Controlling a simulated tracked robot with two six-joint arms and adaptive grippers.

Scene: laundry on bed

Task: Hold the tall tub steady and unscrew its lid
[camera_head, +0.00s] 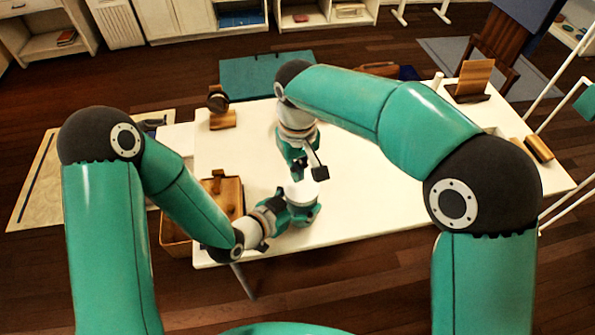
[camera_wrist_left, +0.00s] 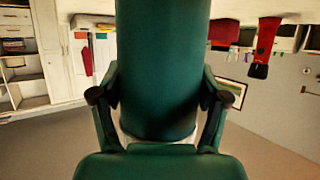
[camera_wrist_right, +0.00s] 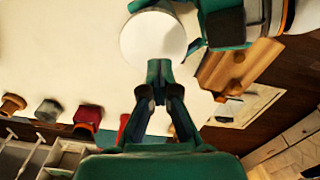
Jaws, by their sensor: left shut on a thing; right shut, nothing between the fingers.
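The tall tub shows as a dark green cylinder (camera_wrist_left: 160,60) filling the middle of the left wrist view. My left gripper (camera_wrist_left: 160,97) is shut around its sides. In the head view my left gripper (camera_head: 298,213) is low at the table's near side, and the round white lid (camera_head: 302,190) shows on top of the tub. My right gripper (camera_head: 299,170) is above the lid, pointing down. In the right wrist view the lid (camera_wrist_right: 153,38) lies just beyond my right gripper's shut, empty fingertips (camera_wrist_right: 158,68). Whether they touch it I cannot tell.
The white table (camera_head: 375,185) is largely clear right of the tub. A wooden tray (camera_head: 236,192) stands at the table's left edge, close to my left gripper. A wooden holder (camera_head: 222,119) is at back left, and a wooden stand (camera_head: 475,75) at back right.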

